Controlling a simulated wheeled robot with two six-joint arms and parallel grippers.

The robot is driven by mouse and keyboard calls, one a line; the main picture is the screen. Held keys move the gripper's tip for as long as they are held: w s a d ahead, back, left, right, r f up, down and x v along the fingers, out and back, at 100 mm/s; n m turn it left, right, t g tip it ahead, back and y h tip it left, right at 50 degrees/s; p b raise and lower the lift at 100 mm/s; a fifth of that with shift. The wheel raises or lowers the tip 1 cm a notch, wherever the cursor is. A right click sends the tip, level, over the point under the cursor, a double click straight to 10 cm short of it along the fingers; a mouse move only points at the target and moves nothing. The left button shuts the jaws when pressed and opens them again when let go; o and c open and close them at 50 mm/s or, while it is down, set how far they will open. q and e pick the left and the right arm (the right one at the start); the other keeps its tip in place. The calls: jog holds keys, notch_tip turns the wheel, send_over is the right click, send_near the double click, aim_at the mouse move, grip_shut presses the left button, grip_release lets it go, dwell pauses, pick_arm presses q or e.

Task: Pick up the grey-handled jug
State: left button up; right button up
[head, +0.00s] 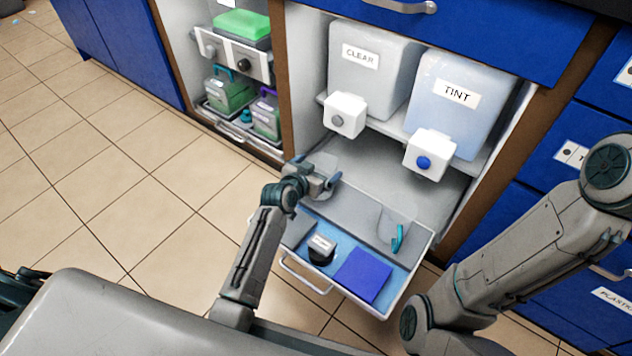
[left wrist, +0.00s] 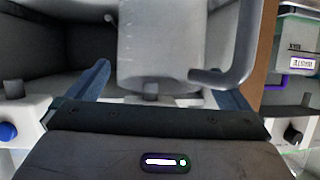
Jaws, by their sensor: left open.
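In the head view my left gripper (head: 317,171) is at the back left of the pulled-out drawer. The jug is faint there and partly hidden by the gripper. My right arm shows at the right, but its gripper is out of view.
The open drawer (head: 412,277) holds a clear jug with a teal handle (head: 397,238), a black-based labelled item (head: 321,250) and a blue block (head: 362,276). Above are the CLEAR tank (head: 365,75) and TINT tank (head: 455,120) with taps. Tiled floor lies left.

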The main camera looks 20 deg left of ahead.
pick_arm(q)
jog(key=shift+w, duration=0.1)
jog(key=c, duration=1.3)
jog(key=shift+o, duration=0.2)
jog(key=shift+r, duration=0.2)
